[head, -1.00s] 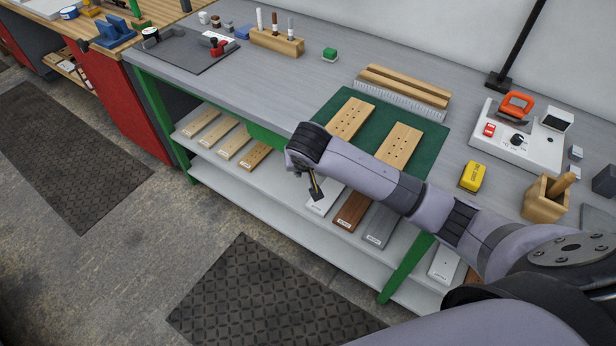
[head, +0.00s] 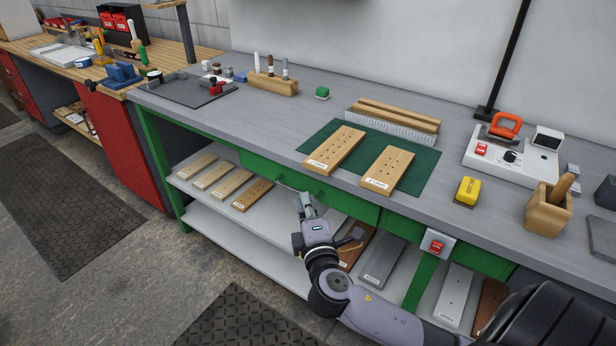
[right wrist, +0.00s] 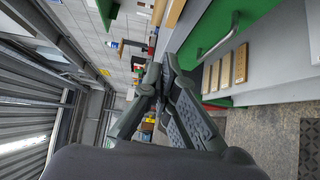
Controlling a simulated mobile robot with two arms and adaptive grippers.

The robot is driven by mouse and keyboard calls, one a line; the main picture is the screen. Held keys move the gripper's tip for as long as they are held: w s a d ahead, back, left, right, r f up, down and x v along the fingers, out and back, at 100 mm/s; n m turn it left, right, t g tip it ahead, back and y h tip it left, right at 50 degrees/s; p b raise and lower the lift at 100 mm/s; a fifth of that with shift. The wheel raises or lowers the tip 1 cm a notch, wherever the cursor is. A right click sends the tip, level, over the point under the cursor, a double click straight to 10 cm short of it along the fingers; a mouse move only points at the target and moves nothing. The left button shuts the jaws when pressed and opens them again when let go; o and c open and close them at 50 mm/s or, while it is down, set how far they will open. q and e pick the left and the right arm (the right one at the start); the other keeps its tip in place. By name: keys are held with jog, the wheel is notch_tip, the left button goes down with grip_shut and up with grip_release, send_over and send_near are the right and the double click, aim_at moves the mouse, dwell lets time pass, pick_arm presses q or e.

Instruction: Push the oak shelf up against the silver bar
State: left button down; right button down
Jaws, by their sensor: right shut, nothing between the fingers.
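Two pale wooden boards with small dark holes lie apart on a green mat (head: 427,178), a left one (head: 340,146) and a right one (head: 393,166). Each has a white label at its near end, too small to read. Behind them stand wooden rails (head: 395,116) with a toothed silver strip (head: 390,127) along the front. A gap of mat separates both boards from the strip. My right gripper (head: 306,204) is shut and empty, in front of the bench's green drawer, below the tabletop. It also shows in the right wrist view (right wrist: 156,74). My left gripper is out of view.
Several boards (head: 252,194) lie on the shelf under the bench. A yellow block (head: 467,191), a white device (head: 513,150) and a wooden box (head: 547,207) stand right of the mat. A red button box (head: 436,245) sits on the bench front.

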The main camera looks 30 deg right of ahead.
aim_at(316, 170)
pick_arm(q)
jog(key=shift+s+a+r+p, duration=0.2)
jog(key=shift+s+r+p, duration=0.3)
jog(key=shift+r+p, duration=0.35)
pick_arm(e)
jog(key=w+d, duration=0.6)
jog(key=w, duration=0.1)
jog(key=shift+w+d, duration=0.15)
jog(key=shift+w, duration=0.15)
jog(key=shift+w+d+f+b, duration=0.1)
jog(key=shift+w+d+b, duration=0.15)
jog(key=shift+d, duration=0.4)
jog(key=shift+w+d+b, duration=0.2)
jog(key=shift+w+d, duration=0.05)
jog(key=shift+d, duration=0.35)
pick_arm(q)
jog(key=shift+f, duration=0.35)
pick_arm(e)
jog(key=shift+w+d, duration=0.15)
jog(key=shift+d, duration=0.15)
jog(key=shift+a, duration=0.1)
